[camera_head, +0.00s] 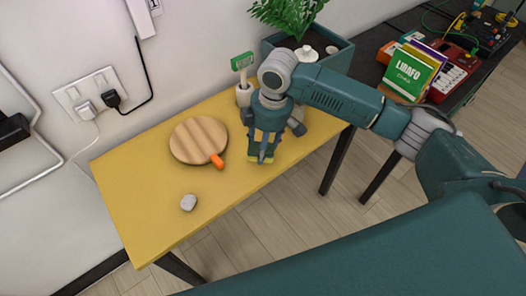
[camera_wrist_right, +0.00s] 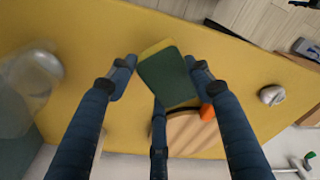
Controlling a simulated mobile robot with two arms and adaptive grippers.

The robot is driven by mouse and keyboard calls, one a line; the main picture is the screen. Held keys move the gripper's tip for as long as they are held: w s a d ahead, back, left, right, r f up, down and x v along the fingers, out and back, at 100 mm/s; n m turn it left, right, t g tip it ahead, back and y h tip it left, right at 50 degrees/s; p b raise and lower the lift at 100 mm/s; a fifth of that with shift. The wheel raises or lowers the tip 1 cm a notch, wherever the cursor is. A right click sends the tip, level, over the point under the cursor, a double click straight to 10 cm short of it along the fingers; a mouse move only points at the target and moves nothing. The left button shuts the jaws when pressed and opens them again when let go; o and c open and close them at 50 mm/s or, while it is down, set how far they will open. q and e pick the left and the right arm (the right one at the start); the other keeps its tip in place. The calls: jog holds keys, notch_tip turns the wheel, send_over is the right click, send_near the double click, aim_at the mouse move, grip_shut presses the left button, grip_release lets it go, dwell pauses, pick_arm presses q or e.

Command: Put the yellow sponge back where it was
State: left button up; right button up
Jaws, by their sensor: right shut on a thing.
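The sponge (camera_wrist_right: 167,78) has a dark green face and a yellow side. In the right wrist view it sits between the two fingertips of my right gripper (camera_wrist_right: 162,80), which is shut on it. In the head view my right gripper (camera_head: 264,152) points down over the yellow table, just right of the round wooden board. The sponge's lower end (camera_head: 253,160) shows there near the table's front edge. Whether it touches the tabletop I cannot tell. My left gripper is not in view.
Behind stand a green brush (camera_head: 242,62) in a pale cup and a planter (camera_head: 340,55). The table's left part is clear.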

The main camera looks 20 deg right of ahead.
jog(key=shift+f, duration=1.85)
jog(key=shift+f, duration=0.2)
jog(key=o, duration=1.1)
jog(key=shift+r, duration=0.1)
jog(key=r, duration=0.4)
jog(key=d+r, duration=0.1)
jog(key=r, duration=0.7)
jog(key=shift+s+d+r+b, duration=0.1)
jog(key=shift+s+d+b, duration=0.1)
jog(key=shift+s+b, duration=0.15)
